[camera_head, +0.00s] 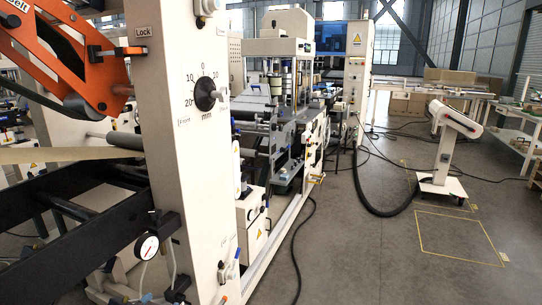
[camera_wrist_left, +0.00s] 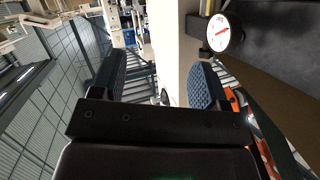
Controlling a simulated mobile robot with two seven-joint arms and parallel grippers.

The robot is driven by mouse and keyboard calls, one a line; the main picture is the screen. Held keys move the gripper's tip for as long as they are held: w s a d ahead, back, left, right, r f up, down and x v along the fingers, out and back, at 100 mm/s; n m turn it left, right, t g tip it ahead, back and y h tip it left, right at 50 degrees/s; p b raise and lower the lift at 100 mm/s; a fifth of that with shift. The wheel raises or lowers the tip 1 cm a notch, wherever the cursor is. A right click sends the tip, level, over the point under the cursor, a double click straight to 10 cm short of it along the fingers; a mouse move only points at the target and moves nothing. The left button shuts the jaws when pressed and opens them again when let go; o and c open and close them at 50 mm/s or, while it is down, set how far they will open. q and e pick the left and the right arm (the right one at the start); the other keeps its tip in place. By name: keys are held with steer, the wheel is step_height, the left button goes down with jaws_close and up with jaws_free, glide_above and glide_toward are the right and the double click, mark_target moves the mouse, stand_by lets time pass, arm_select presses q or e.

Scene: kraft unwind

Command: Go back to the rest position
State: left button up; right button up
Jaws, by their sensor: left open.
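My left gripper (camera_wrist_left: 155,82) shows in the left wrist view with its two dark blue ribbed fingers wide apart. Nothing is between them. The view is turned, and a pale machine panel (camera_wrist_left: 172,45) lies beyond the fingers. A round gauge (camera_wrist_left: 222,32) with a red needle is beyond the right finger; I cannot tell whether anything touches. In the head view neither gripper shows. My right gripper is in no view.
A tall white machine panel (camera_head: 190,150) with a dial knob (camera_head: 205,95) stands close at left, beside an orange arm (camera_head: 60,50) and a pressure gauge (camera_head: 147,246). Hoses cross the floor. A white stand (camera_head: 444,150) is at right. Open grey floor (camera_head: 360,245) lies between.

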arm_select(q)
steer(key=s+f+n+g, duration=0.1)
steer(key=s+f, duration=0.3)
steer(key=s, duration=0.9)
steer(key=s+d+f+n+g+y, duration=0.1)
steer(key=s+f, duration=0.3)
steer(key=s, duration=1)
steer(key=shift+f+n+g, duration=0.2)
steer(key=shift+n+g, duration=0.2)
